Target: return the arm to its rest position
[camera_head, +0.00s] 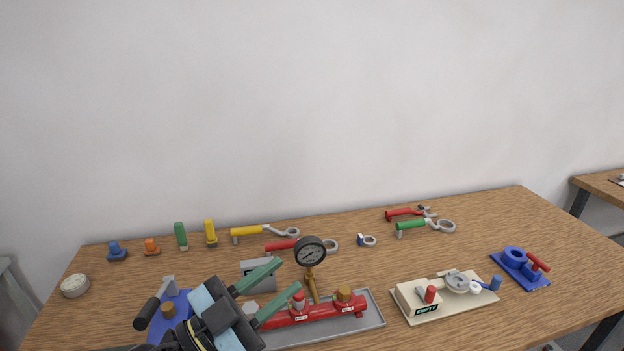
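My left gripper (288,276) comes in from the bottom left, with a dark body and two green fingers. The fingers are spread apart, with nothing seen held between them. They reach up and right over the table, in front of a grey block (262,284) and near the red valve manifold (326,312). Part of the manifold's left end is hidden behind the gripper. I cannot tell whether a finger touches anything. My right gripper is not in view.
The manifold sits in a grey tray (372,322) under a round gauge (311,251). A beige block (408,299) and a blue fixture (520,266) stand right. The wooden table (460,250) has free room centre-right.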

